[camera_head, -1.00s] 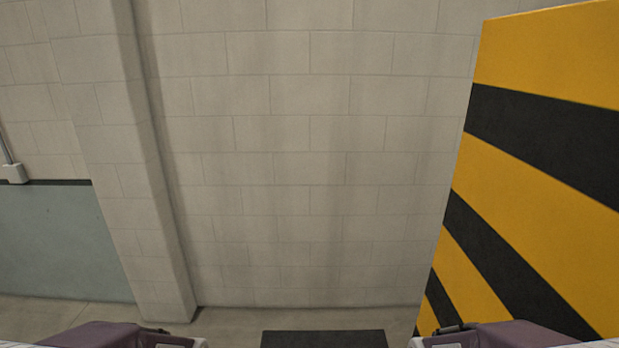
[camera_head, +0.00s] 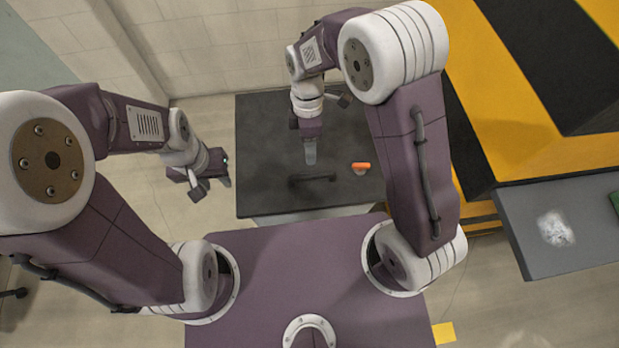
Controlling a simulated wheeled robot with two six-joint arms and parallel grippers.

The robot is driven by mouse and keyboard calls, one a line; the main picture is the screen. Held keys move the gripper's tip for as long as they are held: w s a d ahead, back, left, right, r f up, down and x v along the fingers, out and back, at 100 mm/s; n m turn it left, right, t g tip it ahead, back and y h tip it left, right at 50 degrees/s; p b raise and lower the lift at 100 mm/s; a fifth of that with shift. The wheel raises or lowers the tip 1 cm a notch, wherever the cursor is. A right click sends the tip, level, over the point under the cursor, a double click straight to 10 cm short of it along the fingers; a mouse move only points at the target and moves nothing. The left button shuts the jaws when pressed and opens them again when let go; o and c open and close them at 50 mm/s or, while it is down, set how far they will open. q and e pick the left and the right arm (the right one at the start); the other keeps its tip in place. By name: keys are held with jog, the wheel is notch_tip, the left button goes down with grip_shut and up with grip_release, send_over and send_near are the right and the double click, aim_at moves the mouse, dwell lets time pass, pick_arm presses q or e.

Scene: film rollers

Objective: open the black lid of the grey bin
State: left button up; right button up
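The black lid (camera_head: 270,130) lies flat and closed on the grey bin (camera_head: 300,215), of which only a thin front strip shows beyond my body. A dark bar handle (camera_head: 312,179) sits near the lid's front edge. My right gripper (camera_head: 310,157) points down over the lid, just behind the handle in the picture; I cannot tell whether it touches the lid. My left gripper (camera_head: 226,181) is beside the bin's left edge, above the floor. The fingers of both are too small and overlapped to tell whether they are open or shut.
A small orange object (camera_head: 361,166) lies on the lid, right of the handle. A yellow and black striped panel (camera_head: 510,100) stands close on the right, with a grey surface (camera_head: 520,235) in front of it. A pale block wall (camera_head: 230,40) is behind.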

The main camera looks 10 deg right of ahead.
aim_at(311, 174)
jog(key=x, duration=0.9)
jog(key=shift+s, duration=0.2)
grip_shut()
jog(key=shift+r, duration=0.15)
dwell(1.0)
